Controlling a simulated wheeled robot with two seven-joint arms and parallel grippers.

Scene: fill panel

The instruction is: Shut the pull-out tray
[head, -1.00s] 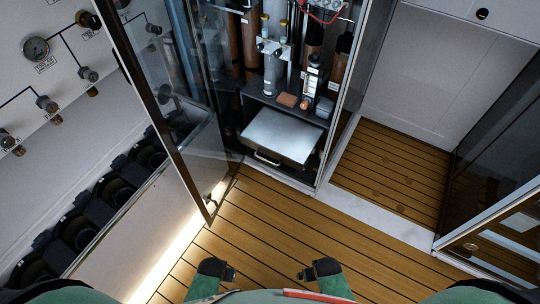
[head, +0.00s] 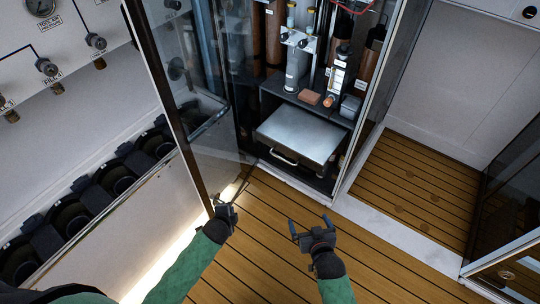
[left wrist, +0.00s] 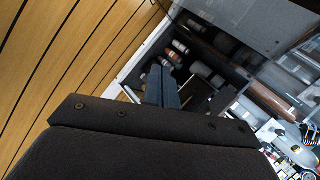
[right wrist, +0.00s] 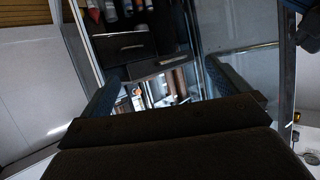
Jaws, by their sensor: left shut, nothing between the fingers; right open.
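The pull-out tray (head: 300,136) is a flat grey metal slab at the bottom of the open cabinet, sticking out of its bay toward me. Its pale bar handle (head: 284,158) is on the front edge. My left gripper (head: 230,198) is shut and empty, in front of the tray and to its left, near the lower end of the glass door. Its closed fingers also show in the left wrist view (left wrist: 161,88). My right gripper (head: 311,224) is open and empty, in front of the tray over the floor. Neither gripper touches the tray.
The glass door (head: 205,120) stands open left of the tray, its dark edge close to my left gripper. A shelf (head: 305,104) with bottles and a brown block is above the tray. The wooden deck (head: 265,235) in front is clear.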

